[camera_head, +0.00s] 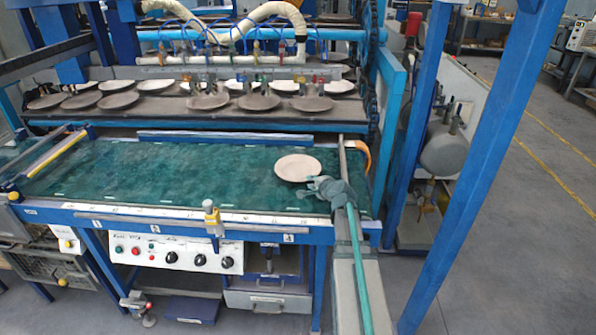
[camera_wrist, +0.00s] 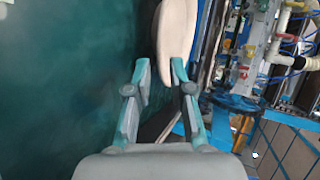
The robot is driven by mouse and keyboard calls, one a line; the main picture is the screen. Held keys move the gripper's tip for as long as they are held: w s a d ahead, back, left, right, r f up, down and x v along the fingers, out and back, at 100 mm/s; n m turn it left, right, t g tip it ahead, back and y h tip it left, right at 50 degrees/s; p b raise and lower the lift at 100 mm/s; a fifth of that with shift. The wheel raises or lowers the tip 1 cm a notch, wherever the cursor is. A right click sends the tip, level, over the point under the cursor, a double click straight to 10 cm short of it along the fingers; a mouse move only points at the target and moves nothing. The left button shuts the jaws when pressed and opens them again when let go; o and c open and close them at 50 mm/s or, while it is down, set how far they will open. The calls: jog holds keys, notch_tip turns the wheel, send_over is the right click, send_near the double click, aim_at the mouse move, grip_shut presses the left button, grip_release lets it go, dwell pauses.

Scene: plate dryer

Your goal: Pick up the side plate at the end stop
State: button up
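The side plate (camera_head: 298,168) is pale pinkish-white and lies on the green belt (camera_head: 190,175), near its right end. It also shows in the wrist view (camera_wrist: 176,35) at the top centre, cut off by the frame. My gripper (camera_head: 316,185) is just to the near right of the plate in the head view. In the wrist view my gripper (camera_wrist: 160,70) is open, with a gap between its fingertips. The right fingertip overlaps the plate's near edge; I cannot tell whether it touches. A grey bar (camera_head: 342,158) runs along the belt's right end.
Behind the belt, a dryer rack carries several plates (camera_head: 208,102) under hoses and nozzles. A blue frame post (camera_head: 470,170) stands at the right. A yellow-topped bar (camera_head: 55,152) crosses the belt's left end. The middle of the belt is clear.

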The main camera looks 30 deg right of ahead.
jog(key=p+x, duration=0.1)
jog(key=x, duration=0.3)
jog(key=shift+w, duration=0.1)
jog(key=shift+w+f+p, duration=0.25)
jog(key=shift+w+p, duration=0.05)
jog(key=shift+w, duration=0.1)
jog(key=shift+s, duration=0.1)
grip_shut()
